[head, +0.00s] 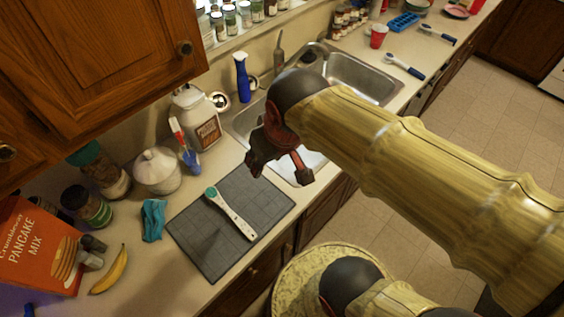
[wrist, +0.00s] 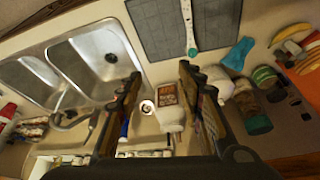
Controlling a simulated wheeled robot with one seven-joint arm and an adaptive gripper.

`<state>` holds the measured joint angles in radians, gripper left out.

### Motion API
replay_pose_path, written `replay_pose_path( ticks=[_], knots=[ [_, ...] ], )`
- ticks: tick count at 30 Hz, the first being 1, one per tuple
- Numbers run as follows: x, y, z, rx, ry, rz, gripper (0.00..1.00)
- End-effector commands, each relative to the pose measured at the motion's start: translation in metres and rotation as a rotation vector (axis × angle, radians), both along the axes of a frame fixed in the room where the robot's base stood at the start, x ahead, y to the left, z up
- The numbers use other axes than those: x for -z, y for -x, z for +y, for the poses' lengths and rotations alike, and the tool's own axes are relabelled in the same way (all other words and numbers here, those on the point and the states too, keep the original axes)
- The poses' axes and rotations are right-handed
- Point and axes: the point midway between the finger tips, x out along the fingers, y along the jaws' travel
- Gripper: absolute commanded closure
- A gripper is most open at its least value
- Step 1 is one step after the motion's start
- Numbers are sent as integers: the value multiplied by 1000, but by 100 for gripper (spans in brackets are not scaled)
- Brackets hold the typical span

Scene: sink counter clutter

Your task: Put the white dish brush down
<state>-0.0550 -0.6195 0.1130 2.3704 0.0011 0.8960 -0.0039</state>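The white dish brush (head: 233,214) lies flat on the dark grey mat (head: 195,238), with its teal-rimmed head toward the back left and its handle toward the front right. In the wrist view the brush (wrist: 188,22) is at the top edge, partly cut off, on the mat (wrist: 150,32). My gripper (head: 281,168) is above the counter near the sink's left end, to the right of and apart from the brush. In the wrist view my gripper (wrist: 160,72) has its two fingers spread wide with nothing held between them.
A double sink (head: 362,78) is behind my arm. A white jug (head: 195,117), blue spray bottle (head: 242,78) and lidded white pot (head: 158,170) stand along the back. A blue cloth (head: 153,219), banana (head: 110,270) and pancake mix box (head: 38,248) are left of the mat.

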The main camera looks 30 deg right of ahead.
Motion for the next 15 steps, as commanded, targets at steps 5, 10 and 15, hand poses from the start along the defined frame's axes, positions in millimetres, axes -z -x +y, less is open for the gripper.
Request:
replay_pose_path(
  ticks=[5, 10, 15],
  knots=[
    [-15, 32, -14, 48, -3, -90, 62],
    [-17, 40, -17, 60, -4, -111, 62],
    [-17, 39, -17, 59, -3, -110, 62]
  ],
)
